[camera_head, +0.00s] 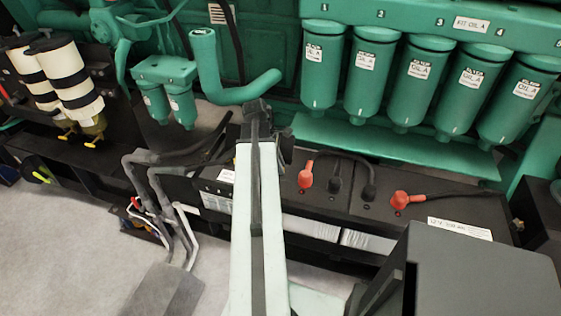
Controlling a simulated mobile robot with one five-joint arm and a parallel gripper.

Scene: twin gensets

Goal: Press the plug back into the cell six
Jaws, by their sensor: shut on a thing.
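My gripper (266,128) is at the far end of my pale arm, over the back edge of the black battery tops. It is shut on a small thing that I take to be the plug. The jaws and the arm hide it, so its shape and tilt cannot be told. The black battery (335,205) lies below and to the right of the gripper, with red and black terminal caps on top. Cell six cannot be picked out; part of the battery top is hidden behind my arm.
Green oil filters (360,75) hang in a row at the back right. A green bent pipe (233,92) stands close behind the gripper. Red caps (306,176) and black cables (345,160) stick up from the battery. Grey cables (150,180) run on the left. The floor (70,250) at lower left is clear.

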